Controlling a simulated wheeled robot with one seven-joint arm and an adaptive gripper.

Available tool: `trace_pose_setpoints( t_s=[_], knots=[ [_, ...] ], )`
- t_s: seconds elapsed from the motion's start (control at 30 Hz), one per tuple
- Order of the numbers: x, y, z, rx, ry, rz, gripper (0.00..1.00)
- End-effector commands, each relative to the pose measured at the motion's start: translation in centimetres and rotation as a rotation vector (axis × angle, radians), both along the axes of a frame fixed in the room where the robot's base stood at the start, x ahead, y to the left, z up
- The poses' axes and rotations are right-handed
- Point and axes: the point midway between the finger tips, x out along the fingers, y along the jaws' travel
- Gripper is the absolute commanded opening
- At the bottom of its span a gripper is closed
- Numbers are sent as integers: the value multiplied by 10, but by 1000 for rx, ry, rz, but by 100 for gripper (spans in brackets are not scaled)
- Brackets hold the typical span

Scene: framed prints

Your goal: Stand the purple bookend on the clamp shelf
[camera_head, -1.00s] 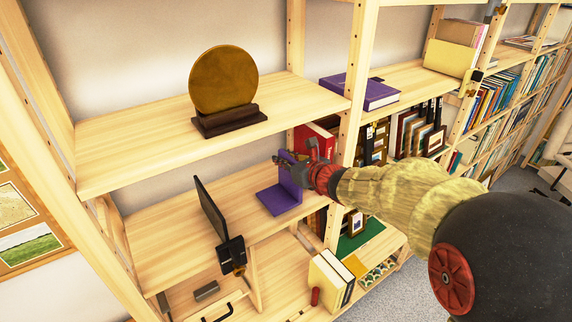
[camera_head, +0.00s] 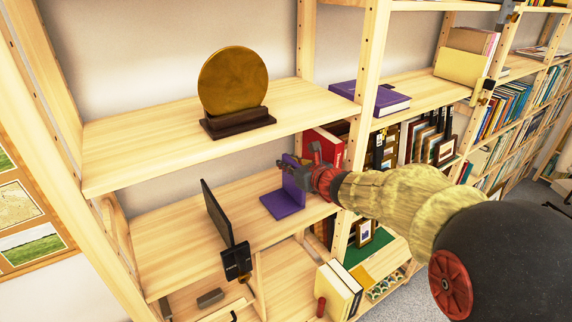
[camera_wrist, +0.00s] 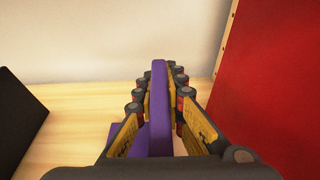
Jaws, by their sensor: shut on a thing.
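The purple bookend (camera_head: 285,203) is L-shaped, with its upright plate standing and its flat base low. It is over the middle shelf (camera_head: 180,222), right of a thin black panel; I cannot tell whether its base touches the boards. My gripper (camera_head: 306,172) reaches in from the right and is shut on the upright plate. In the wrist view the plate (camera_wrist: 158,95) stands edge-on between the two fingers of my gripper (camera_wrist: 159,100). A black clamp (camera_head: 236,263) sits at this shelf's front edge.
The thin black panel (camera_head: 217,212) stands left of the bookend. A red book (camera_head: 322,148) is close behind my gripper to the right. The shelf above holds a bronze disc (camera_head: 233,82) on a dark stand. The middle shelf is clear left of the panel.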

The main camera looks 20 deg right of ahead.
Motion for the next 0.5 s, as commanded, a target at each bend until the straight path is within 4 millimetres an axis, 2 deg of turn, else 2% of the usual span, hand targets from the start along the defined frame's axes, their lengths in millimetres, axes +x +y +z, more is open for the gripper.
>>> trace_pose_setpoints(
  t_s=[0.4, 0.5],
  knots=[
    [0, 0, 1, -1, -1, 0, 32],
    [0, 0, 0, 0, -1, 0, 32]
  ],
)
